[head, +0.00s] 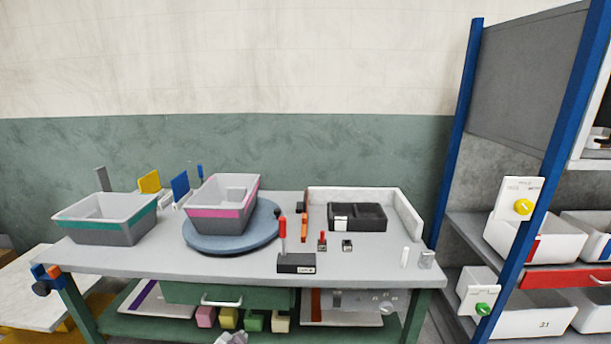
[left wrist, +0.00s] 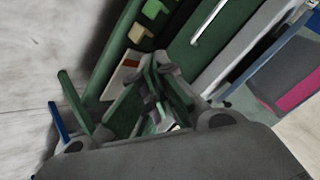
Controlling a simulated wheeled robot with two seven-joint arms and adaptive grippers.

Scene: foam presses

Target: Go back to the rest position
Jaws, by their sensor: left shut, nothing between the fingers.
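My left gripper (left wrist: 157,62) shows in the left wrist view with its fingertips together and nothing between them. It is in front of the workbench's lower shelf and clear of the tabletop. In the head view a small pale grey shape at the bottom edge (head: 230,339) may be part of it, but too little shows to be sure. My right gripper is in neither view.
The workbench (head: 360,268) carries a teal-striped bin (head: 108,234), a pink-striped bin (head: 222,222) on a round blue turntable (head: 205,244), a red-handled lever (head: 283,236) and a black tray (head: 357,216). Coloured blocks (head: 229,318) sit below. Shelving (head: 500,232) stands right.

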